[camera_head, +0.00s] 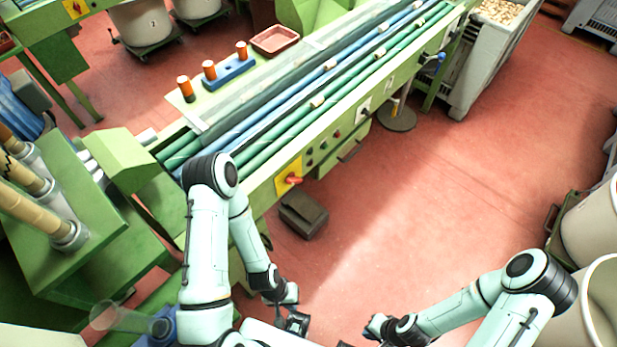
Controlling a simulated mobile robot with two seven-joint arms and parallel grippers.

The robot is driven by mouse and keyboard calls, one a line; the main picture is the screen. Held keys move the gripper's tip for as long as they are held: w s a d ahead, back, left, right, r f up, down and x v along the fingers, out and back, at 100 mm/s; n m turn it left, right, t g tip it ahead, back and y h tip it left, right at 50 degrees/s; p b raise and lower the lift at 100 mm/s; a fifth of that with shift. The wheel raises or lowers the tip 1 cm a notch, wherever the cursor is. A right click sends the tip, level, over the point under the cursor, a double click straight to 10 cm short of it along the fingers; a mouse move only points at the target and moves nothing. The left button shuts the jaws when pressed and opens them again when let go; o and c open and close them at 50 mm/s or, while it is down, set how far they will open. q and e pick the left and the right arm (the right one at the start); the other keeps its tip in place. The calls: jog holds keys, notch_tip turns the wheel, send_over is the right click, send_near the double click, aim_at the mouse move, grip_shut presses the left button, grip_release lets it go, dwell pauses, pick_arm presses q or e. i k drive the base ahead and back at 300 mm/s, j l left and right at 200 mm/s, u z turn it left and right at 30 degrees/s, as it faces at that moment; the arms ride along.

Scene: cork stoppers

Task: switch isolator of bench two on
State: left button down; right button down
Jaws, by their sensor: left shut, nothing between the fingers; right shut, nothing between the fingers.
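A red rotary isolator switch (291,180) sits on a yellow plate on the front side of the green bench with the rollers (330,155). Its handle looks roughly level, but its exact setting is too small to tell. A second red switch on a yellow plate (76,7) is on another green bench at the top left. I cannot read a bench number on either. My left gripper (297,325) is shut and empty, low in the picture below the nearer switch and apart from it. My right gripper (372,330) is shut and empty, further right, touching nothing visible.
Small buttons (323,146) and a grey switch plate (364,110) lie along the bench side. A dark box (303,214) stands on the floor below the nearer isolator. Pale tubs (592,225) stand at the right edge. The red floor (440,190) in the middle is clear.

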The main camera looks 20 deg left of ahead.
aim_at(291, 179)
jog(key=i+l, duration=0.2)
jog(key=i, duration=0.2)
jog(key=i+l, duration=0.2)
jog(key=i, duration=0.25)
jog(key=u, duration=1.65)
